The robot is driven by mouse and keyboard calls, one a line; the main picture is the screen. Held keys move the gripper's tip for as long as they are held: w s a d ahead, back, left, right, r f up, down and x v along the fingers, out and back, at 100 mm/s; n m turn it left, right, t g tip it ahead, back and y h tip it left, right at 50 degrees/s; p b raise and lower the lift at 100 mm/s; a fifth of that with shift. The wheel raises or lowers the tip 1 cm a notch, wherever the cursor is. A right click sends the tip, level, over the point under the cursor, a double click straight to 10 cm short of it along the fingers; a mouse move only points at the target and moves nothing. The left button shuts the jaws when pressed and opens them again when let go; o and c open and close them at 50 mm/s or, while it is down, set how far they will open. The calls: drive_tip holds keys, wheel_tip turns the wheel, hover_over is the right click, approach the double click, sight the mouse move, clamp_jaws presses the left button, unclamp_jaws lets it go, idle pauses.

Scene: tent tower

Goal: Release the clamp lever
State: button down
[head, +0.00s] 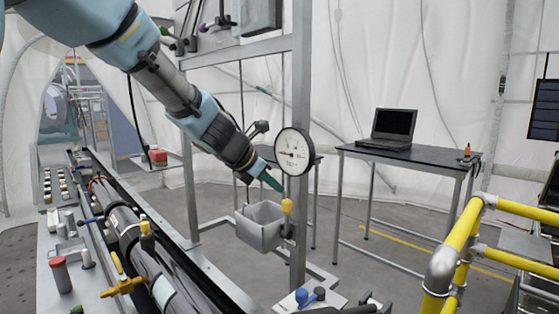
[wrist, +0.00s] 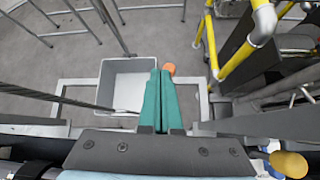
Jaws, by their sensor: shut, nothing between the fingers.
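My gripper (head: 272,181) reaches down from the upper left in the head view, its teal fingers pressed together and empty. In the wrist view the shut fingers (wrist: 160,100) point away over the floor. A yellow-orange knob (head: 287,206) on a dark stalk stands just below and right of the fingertips, beside a grey bin. In the wrist view an orange knob (wrist: 169,69) shows just beyond the fingertips; contact cannot be told. I cannot tell which part is the clamp lever.
The open grey bin (head: 262,226) hangs below the gripper, near a metal frame post (head: 301,100). A round gauge (head: 293,152) is close to the fingers. Yellow railings (head: 463,240) stand at right. A table (head: 415,158) with a laptop (head: 390,127) stands behind.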

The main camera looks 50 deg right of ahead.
drive_tip(key=shift+s+d+r+p, duration=0.15)
drive_tip(key=shift+d+r, duration=0.3)
drive_tip(key=shift+r, duration=0.6)
drive_tip(key=shift+d+r+p, duration=0.25)
drive_tip(key=shift+d+r, duration=0.2)
drive_tip(key=shift+r, duration=0.6)
drive_tip(key=w+a+f+m+t+y+b, duration=0.1)
drive_tip(key=w+a+f+m+y, duration=0.25)
drive_tip(key=a, duration=0.75)
drive_tip(key=w+a+f+m+t+b, duration=0.1)
drive_tip(key=w+a+f+m, duration=0.1)
drive_tip(key=w+a+f, duration=0.6)
drive_tip(key=w+a+f+m+t+y+b, duration=0.1)
drive_tip(key=w+a+m+y, duration=0.15)
drive_tip(key=a, duration=1.05)
drive_tip(key=s+a+f+m+y, duration=0.1)
drive_tip(key=s+a+f+m, duration=0.1)
drive_tip(key=a, duration=0.7)
drive_tip(key=s+a+f+m+g+y+b, duration=0.1)
drive_tip(key=s+a+f+m, duration=0.1)
drive_tip(key=a, duration=0.6)
drive_tip(key=s+a+f+m+y+b, duration=0.1)
drive_tip(key=s+a+f+m, duration=0.2)
drive_tip(key=a, duration=0.6)
drive_tip(key=shift+a+f+m+g+y, duration=0.3)
drive_tip(key=shift+f+m, duration=0.2)
drive_tip(key=shift+m, duration=0.5)
drive_tip(key=shift+s, duration=0.1)
